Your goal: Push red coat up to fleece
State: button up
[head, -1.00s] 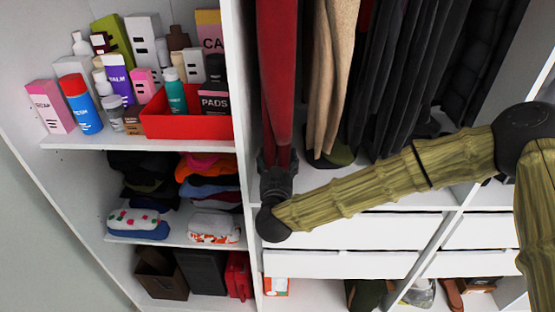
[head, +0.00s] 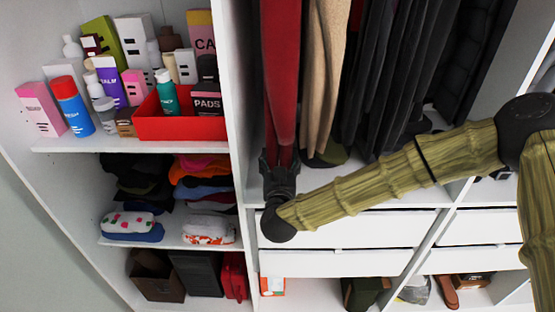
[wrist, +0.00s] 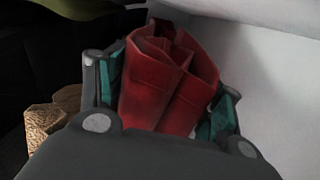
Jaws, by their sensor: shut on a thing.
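The red coat (head: 281,80) hangs at the left end of the hanging section, close to the white divider. My gripper (head: 279,165) is shut on its lower end. In the wrist view the folded red cloth (wrist: 165,85) stands between the teal-lined fingers. A tan garment (head: 322,80), which looks like the fleece, hangs just right of the coat. In the head view only a narrow dark gap shows between them. In the wrist view a tan, textured piece (wrist: 45,122) shows at the left, apart from the fingers. The coat's hanger and rail are out of view.
Several dark garments (head: 400,80) hang right of the tan one. The white divider (head: 240,110) stands just left of my gripper. White drawers (head: 350,232) lie below. Left shelves hold bottles, a red box (head: 180,126) and folded clothes (head: 205,180).

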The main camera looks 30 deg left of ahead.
jog(key=o, duration=1.9)
jog(key=shift+r, duration=0.1)
jog(key=shift+s+d, duration=0.1)
jog(key=v, duration=1.1)
jog(key=shift+s+d, duration=0.15)
jog(key=shift+s, duration=0.2)
